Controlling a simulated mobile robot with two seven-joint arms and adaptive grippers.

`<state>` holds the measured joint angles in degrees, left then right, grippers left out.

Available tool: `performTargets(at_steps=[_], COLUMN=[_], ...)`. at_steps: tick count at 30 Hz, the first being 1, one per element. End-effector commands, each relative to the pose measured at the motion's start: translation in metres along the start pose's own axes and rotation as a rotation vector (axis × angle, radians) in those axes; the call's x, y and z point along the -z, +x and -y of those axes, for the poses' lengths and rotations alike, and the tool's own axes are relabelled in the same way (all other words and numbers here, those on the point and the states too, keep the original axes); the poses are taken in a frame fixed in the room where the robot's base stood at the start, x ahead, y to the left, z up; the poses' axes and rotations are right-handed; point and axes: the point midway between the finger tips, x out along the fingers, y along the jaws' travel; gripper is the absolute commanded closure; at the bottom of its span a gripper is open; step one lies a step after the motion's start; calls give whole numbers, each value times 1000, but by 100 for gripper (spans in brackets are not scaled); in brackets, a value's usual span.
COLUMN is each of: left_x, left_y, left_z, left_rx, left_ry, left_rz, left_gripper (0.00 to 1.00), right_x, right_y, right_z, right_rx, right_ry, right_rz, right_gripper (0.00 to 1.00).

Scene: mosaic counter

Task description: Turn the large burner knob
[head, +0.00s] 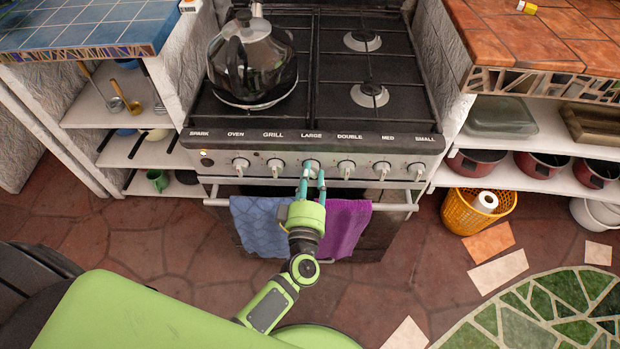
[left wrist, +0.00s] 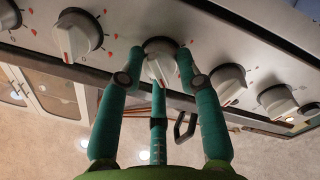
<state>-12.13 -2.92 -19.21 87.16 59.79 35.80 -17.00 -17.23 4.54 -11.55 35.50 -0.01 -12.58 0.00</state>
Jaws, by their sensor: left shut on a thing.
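The stove's front panel carries a row of white knobs under printed labels. The large burner knob (head: 312,164) is under the label LARGE, in the middle of the row. My left gripper (head: 313,176) reaches up to it from below, with its teal fingers around the knob. In the left wrist view the large burner knob (left wrist: 157,62) sits between the fingertips of my left gripper (left wrist: 160,68), which are shut on it. The fingers cover part of its sides. The knob's red pointer mark faces roughly down. My right gripper is not in view.
A kettle (head: 252,58) stands on the left of the hob. The oven rail (head: 385,207) runs below the knobs with a blue towel (head: 262,222) and a purple towel (head: 343,228). Other knobs (head: 346,169) sit close on both sides. An orange basket (head: 478,212) is on the floor at right.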

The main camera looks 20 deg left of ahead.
Motion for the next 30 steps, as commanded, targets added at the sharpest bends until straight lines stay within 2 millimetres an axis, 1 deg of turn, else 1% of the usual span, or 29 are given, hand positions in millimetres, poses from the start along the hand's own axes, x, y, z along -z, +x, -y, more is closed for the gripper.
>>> performTargets(at_steps=[1,6,15,21,30], left_x=[1,2,2,3,3], left_y=[1,1,2,2,2], left_z=[0,1,0,0,0], left_rx=[-3,-4,-8,-9,-9], left_ry=[-42,-183,-357,-413,-433], left_rz=[-11,-22,-35,-39,-41], left_gripper=[98,98,98,98,98], right_x=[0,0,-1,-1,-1], right_y=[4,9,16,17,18], right_z=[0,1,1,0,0], right_rx=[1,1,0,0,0], right_ry=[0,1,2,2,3], right_rz=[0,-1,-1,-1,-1], right_gripper=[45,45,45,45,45])
